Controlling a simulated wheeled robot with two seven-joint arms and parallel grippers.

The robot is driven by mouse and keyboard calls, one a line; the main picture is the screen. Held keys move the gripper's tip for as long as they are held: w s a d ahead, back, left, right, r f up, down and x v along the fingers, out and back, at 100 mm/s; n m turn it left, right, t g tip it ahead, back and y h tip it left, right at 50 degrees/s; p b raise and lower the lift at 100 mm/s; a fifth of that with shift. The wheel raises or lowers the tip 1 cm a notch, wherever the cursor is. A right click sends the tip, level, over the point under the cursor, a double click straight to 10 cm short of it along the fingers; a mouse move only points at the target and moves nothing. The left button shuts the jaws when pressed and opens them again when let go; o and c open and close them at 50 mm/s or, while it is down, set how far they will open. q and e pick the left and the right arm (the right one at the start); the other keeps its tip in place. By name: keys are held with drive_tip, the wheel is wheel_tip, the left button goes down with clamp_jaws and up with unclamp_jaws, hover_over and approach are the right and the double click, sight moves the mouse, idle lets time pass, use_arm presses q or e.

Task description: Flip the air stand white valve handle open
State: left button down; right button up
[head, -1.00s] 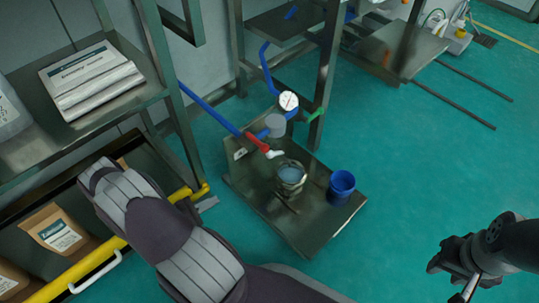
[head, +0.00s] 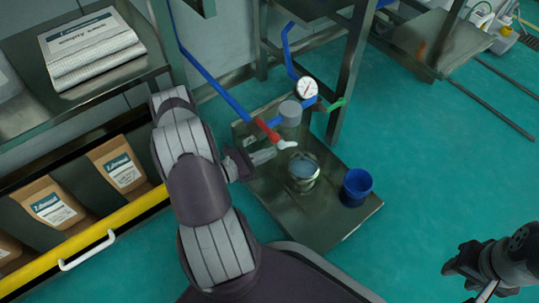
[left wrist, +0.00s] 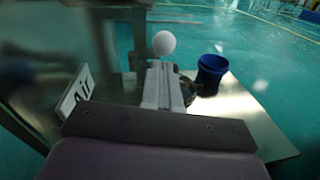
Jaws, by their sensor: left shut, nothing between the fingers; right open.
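The white valve handle (head: 287,144) sits at the end of the red fitting (head: 267,130) on the blue air pipe. In the left wrist view its rounded white end (left wrist: 164,43) shows just beyond my fingertips. My left gripper (head: 272,154) is shut and empty, close beside the handle on its near left side. I cannot tell whether it touches the handle. The left fingers (left wrist: 160,72) show pressed together in the wrist view. My right gripper (head: 474,281) is open, far off at the lower right over the floor.
A metal pot (head: 304,172) and a blue cup (head: 356,185) stand on the stand's metal base (head: 330,229). A pressure gauge (head: 307,89) and a green handle (head: 336,105) are behind. An "Air" sign (left wrist: 77,92) is left of my fingers. A bag shelf (head: 88,102) stands left.

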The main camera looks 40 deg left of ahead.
use_arm(q)
drive_tip(key=shift+w+d+r, duration=0.25)
drive_tip(key=shift+w+r, duration=0.1)
drive_tip(key=shift+r, duration=0.1)
drive_tip(key=r+p, duration=0.1)
drive_tip(key=p, duration=0.1)
drive_tip(key=w+r+p, duration=0.1)
drive_tip(key=shift+d+r+p, duration=0.1)
drive_tip(key=shift+d+p, duration=0.05)
drive_tip(key=shift+p, duration=0.2)
